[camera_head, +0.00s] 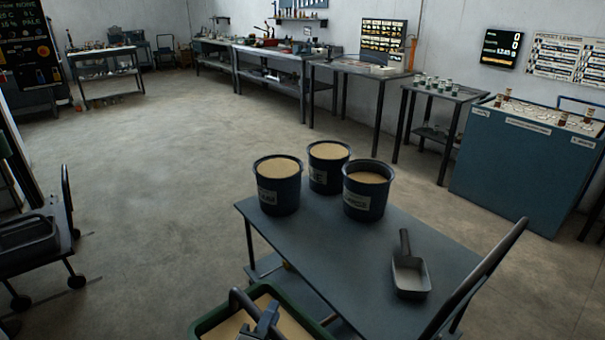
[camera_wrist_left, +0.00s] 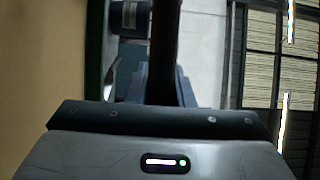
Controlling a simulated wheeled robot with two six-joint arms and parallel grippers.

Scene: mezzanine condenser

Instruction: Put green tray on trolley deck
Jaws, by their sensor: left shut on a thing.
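The green tray (camera_head: 205,326) is at the bottom edge of the head view, filled with tan sand-like material and cut off by the frame. A dark curved handle (camera_head: 240,302) rises over it. My left gripper (camera_head: 268,318) is at this handle and shut on it. In the left wrist view the dark handle (camera_wrist_left: 165,45) runs up from the jaws, with tan fill (camera_wrist_left: 40,70) at the left. The trolley deck (camera_head: 345,245) is a flat blue-grey top just beyond and right of the tray. My right gripper is not in view.
Three dark buckets of tan material, left (camera_head: 278,190), back (camera_head: 326,172) and right (camera_head: 365,195), stand on the deck's far part. A scoop (camera_head: 410,275) lies at its right. A dark push bar (camera_head: 480,275) slants up at the right. The deck's near left part is clear.

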